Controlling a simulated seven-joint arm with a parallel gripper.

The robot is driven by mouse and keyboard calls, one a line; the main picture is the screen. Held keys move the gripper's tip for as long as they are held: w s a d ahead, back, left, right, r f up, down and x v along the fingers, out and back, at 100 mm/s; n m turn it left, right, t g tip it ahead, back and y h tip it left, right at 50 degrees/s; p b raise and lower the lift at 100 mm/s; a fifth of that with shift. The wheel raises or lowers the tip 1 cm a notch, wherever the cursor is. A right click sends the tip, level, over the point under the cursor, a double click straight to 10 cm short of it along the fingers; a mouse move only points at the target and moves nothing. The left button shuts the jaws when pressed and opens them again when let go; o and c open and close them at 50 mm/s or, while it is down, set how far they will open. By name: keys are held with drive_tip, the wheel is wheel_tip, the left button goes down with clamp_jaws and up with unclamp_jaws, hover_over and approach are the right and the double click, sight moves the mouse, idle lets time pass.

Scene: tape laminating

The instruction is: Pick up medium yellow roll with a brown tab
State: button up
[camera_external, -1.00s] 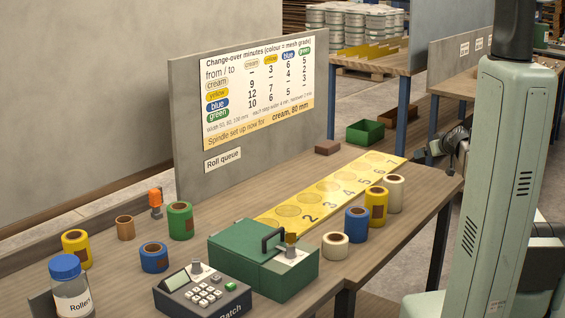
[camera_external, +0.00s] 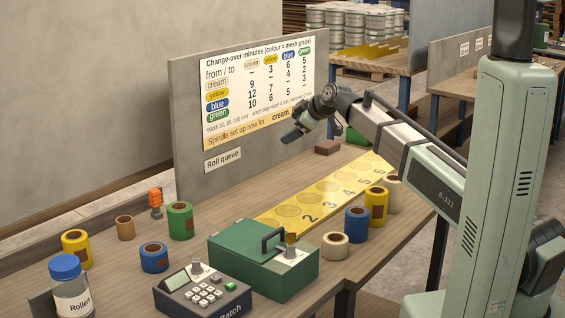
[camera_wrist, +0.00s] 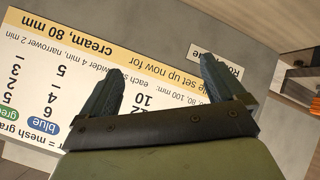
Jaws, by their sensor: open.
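Two yellow rolls stand upright on the bench in the external view. One yellow roll (camera_external: 76,249) is at the far left, with a brown patch on its side. The other yellow roll (camera_external: 376,206) is at the right, looks taller, and also has a brown patch. I cannot tell for certain from the picture which is the medium one. My gripper (camera_external: 291,137) is in the air in front of the grey board, above the back of the bench, away from both rolls. In the wrist view, my gripper (camera_wrist: 158,82) is open with nothing between its fingers.
Blue rolls (camera_external: 154,257) (camera_external: 357,225), a green roll (camera_external: 180,221) and cream rolls (camera_external: 335,246) stand around the green box (camera_external: 240,258). A numbered yellow strip (camera_external: 325,200) lies behind. A keypad (camera_external: 202,296) and a blue-capped bottle (camera_external: 71,290) are in front. The board (camera_external: 190,100) rises behind.

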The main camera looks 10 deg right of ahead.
drive_tip(key=s+a+r+n+g, duration=0.1)
drive_tip(key=s+a+r+n, duration=0.1)
drive_tip(key=s+a, duration=0.6)
drive_tip(key=s+a+r+n+g, duration=0.1)
drive_tip(key=s+a+n+g, duration=0.15)
drive_tip(key=a, duration=0.85)
drive_tip(key=s+a+r+n+g, duration=0.1)
drive_tip(key=s+a+r, duration=0.1)
drive_tip(key=s+a, duration=0.6)
drive_tip(key=n+g+h, duration=0.2)
drive_tip(key=g+h, duration=0.2)
drive_tip(key=h, duration=0.3)
approach(79, 250)
drive_tip(key=w+r, duration=0.1)
drive_tip(key=w, duration=0.2)
wheel_tip(79, 250, down, 7)
drive_tip(key=shift+w+a+f, duration=0.1)
drive_tip(key=shift+w+f, duration=0.05)
drive_tip(key=shift+f, duration=0.1)
drive_tip(key=shift+a+f, duration=0.1)
drive_tip(key=shift+f, duration=1.25)
drive_tip(key=shift+a+f, duration=0.15)
drive_tip(key=shift+f, duration=1.2)
drive_tip(key=c, duration=1.1)
